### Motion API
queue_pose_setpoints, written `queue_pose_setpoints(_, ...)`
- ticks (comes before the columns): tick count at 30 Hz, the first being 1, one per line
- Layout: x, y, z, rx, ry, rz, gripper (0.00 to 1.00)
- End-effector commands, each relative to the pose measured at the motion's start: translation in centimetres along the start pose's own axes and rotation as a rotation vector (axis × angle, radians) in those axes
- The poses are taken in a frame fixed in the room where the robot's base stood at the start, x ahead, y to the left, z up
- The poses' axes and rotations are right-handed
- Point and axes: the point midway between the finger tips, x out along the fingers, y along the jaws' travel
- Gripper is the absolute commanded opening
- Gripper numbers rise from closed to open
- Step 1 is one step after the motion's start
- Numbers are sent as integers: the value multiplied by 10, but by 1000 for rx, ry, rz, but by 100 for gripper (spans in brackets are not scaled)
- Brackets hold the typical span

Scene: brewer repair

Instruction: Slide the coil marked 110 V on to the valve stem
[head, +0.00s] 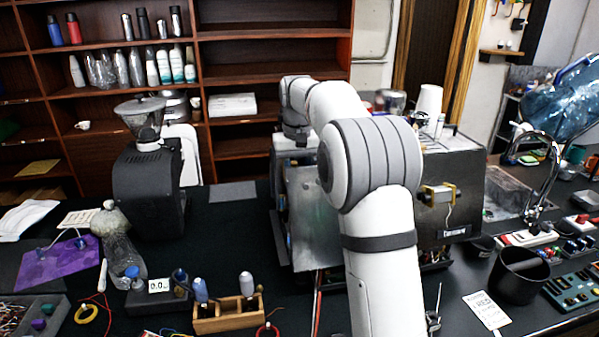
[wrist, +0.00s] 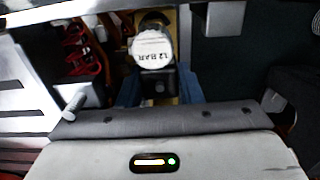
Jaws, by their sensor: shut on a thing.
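In the wrist view my gripper (wrist: 160,88) has its two blue fingers closed on the sides of a small dark block (wrist: 157,83), which looks like a coil. No 110 V marking can be read on it. A round white cap marked 12 BAR (wrist: 152,47) shows just beyond the block, in line with it. I cannot tell whether the two touch. I cannot make out the valve stem. In the head view my arm reaches over the metal brewer (head: 455,185), and its links hide the gripper, the block and the work area.
Red wiring or tubing (wrist: 82,50) lies left of the cap in the wrist view. In the head view a grinder (head: 148,185) stands left of the brewer. A wooden holder (head: 228,318) with tools is at the front. A black cup (head: 518,278) stands on the right.

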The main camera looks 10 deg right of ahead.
Motion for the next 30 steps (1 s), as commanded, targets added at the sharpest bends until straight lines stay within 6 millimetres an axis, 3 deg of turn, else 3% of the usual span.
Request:
queue_pose_setpoints(9,3,0,0,0,0,0,8)
queue_pose_setpoints(10,3,0,0,0,0,0,34)
queue_pose_setpoints(18,3,0,0,0,1,0,56)
queue_pose_setpoints(23,3,0,0,0,1,0,58)
queue_pose_setpoints(30,3,0,0,0,0,0,76)
